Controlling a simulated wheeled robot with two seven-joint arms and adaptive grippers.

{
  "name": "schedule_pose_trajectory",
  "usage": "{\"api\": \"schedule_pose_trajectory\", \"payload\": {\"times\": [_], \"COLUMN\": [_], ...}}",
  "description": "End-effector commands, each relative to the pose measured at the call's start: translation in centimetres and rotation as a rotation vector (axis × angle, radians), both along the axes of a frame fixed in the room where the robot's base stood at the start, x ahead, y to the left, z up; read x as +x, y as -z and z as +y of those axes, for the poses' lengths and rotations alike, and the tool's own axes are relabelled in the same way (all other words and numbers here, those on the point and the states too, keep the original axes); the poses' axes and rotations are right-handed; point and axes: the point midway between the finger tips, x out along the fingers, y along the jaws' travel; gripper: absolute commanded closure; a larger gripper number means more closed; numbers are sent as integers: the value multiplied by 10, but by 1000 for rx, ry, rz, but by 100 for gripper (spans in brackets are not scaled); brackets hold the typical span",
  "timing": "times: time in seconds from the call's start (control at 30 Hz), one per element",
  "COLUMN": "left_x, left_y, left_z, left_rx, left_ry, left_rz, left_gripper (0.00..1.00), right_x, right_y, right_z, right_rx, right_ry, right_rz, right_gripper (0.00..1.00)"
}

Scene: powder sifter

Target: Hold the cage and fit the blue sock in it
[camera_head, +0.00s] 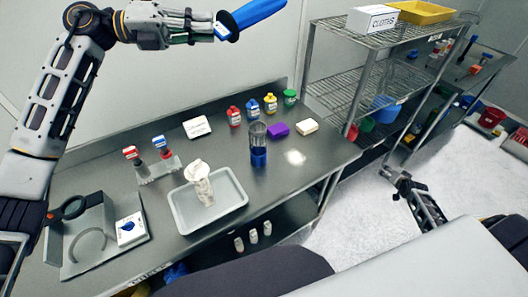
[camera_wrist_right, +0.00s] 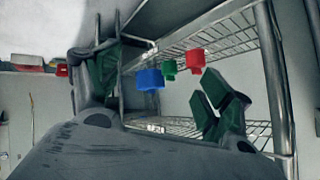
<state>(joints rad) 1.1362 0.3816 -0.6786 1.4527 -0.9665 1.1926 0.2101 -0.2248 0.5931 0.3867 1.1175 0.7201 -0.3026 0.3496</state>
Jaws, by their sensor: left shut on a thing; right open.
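The blue sock (camera_head: 252,14) is long and narrow. My left gripper (camera_head: 220,28) is shut on its near end and holds it high above the table at the top of the head view, tilted up to the right. A grey, see-through upright cylinder (camera_head: 258,135) with a blue lower part stands on the table; it looks like the cage, but I cannot tell for sure. My left gripper is well above and apart from it. My right gripper (camera_head: 392,175) is open and empty, off the table's right side; its green-padded fingers (camera_wrist_right: 160,80) are spread in the right wrist view.
Wire shelving (camera_head: 355,80) rises at right. The table's front right is clear.

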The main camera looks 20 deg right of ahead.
Motion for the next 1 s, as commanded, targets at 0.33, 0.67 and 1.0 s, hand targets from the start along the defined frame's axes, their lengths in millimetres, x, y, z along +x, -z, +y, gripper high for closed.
{"api": "schedule_pose_trajectory", "payload": {"times": [0.33, 0.67, 1.0], "left_x": [0, 0, 0], "left_y": [0, 0, 0], "left_z": [0, 0, 0], "left_rx": [-1, -1, -1], "left_ry": [1, 0, 0], "left_rz": [-1, 0, 0], "left_gripper": [100, 100, 100], "right_x": [47, 92, 136], "right_y": [-113, -219, -265], "right_z": [-40, -35, 45], "right_rx": [-3, -44, -194], "right_ry": [35, -21, -189], "right_rz": [-205, -402, -529], "right_gripper": [21, 21, 21]}}
